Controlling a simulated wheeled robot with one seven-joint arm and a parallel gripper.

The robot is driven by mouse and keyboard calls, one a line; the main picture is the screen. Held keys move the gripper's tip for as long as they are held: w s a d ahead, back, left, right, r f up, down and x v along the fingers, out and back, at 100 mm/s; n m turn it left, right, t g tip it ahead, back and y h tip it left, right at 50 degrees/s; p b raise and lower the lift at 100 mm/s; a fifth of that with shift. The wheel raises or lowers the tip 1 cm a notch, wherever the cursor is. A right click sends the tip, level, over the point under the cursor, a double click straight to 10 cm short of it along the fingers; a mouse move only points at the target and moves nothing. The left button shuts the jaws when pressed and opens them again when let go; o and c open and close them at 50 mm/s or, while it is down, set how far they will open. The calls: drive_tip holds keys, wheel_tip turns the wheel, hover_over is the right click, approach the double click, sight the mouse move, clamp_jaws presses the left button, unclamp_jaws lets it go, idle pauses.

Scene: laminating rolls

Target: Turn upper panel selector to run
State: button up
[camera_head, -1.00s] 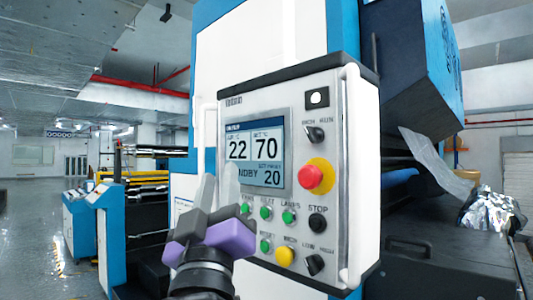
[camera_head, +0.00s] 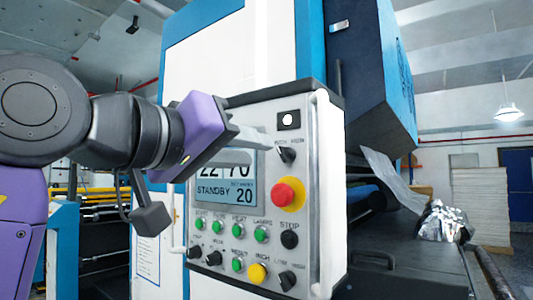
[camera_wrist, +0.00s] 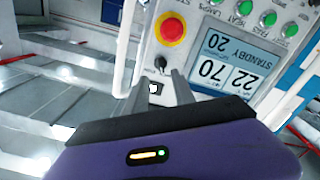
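The upper panel selector (camera_head: 287,154) is a black knob on the right side of the grey control panel (camera_head: 305,225), below a small black square with a white disc. Small lettering above the knob is too blurred to read surely. My gripper (camera_head: 264,142) reaches in from the left, its fingertips just left of the knob and in front of the panel. In the wrist view the picture is upside down; the two grey fingers (camera_wrist: 160,82) stand apart with nothing held, and the selector (camera_wrist: 160,63) shows just beyond their tips. Contact cannot be told.
A red emergency button on a yellow base (camera_head: 288,194) is below the selector. The screen (camera_head: 230,190) reads STANDBY and is partly hidden by my gripper. Green buttons, a yellow button (camera_head: 257,273) and lower black knobs fill the panel's bottom. A white rail (camera_head: 326,190) edges the panel's right.

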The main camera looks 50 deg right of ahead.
sight(281, 155)
drive_tip(key=d+p, duration=0.1)
drive_tip(key=d, duration=0.6)
drive_tip(key=shift+w+d+p, duration=0.2)
drive_tip(key=shift+d+p, duration=0.1)
drive_tip(key=shift+p, duration=0.1)
drive_tip(key=shift+c, duration=0.2)
clamp_jaws()
